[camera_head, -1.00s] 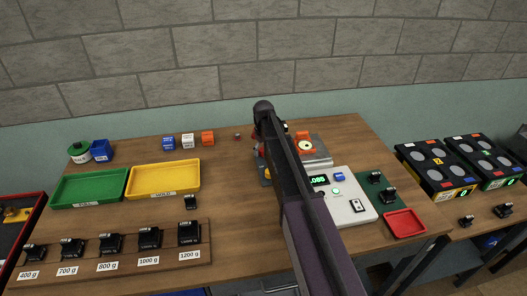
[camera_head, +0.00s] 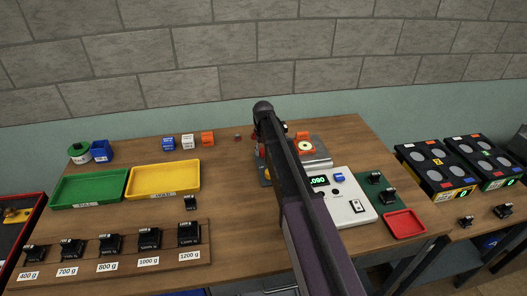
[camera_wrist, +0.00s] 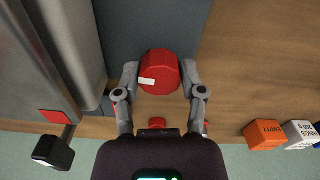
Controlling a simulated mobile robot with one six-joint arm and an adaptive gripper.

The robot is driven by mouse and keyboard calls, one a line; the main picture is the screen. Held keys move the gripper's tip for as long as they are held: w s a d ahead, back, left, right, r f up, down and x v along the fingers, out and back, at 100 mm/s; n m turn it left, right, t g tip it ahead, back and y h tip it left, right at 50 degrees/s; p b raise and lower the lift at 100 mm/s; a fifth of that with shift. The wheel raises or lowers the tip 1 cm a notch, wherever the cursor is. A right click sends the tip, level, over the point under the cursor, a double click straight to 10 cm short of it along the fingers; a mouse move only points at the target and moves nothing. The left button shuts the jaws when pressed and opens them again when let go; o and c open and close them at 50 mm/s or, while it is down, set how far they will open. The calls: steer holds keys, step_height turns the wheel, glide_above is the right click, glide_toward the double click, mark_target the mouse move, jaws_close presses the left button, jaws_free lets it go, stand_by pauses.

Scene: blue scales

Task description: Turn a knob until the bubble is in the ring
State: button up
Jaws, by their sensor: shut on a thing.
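In the wrist view a red faceted knob (camera_wrist: 158,72) with a white mark on it sits between the two fingers of my gripper (camera_wrist: 160,78), which is shut on it. In the head view my own arm covers the gripper and this knob. The pale round bubble level (camera_head: 305,146) shows on the scale (camera_head: 318,163) just right of my arm, with an orange part behind it. The level is too small to tell where the bubble is in its ring. The scale's white console (camera_head: 345,205) has a lit green display (camera_head: 319,181) that seems to read .090.
A second, smaller red knob (camera_wrist: 157,122) shows by my gripper's palm. Orange (camera_wrist: 263,134) and white (camera_wrist: 300,132) cubes stand at the right in the wrist view. Green (camera_head: 88,188) and yellow (camera_head: 163,179) trays and a rack of black weights (camera_head: 110,243) lie left of my arm.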

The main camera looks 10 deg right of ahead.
steer(key=shift+m, duration=0.9)
steer(key=o, duration=1.1)
steer(key=shift+o, duration=0.2)
steer(key=shift+n, duration=0.3)
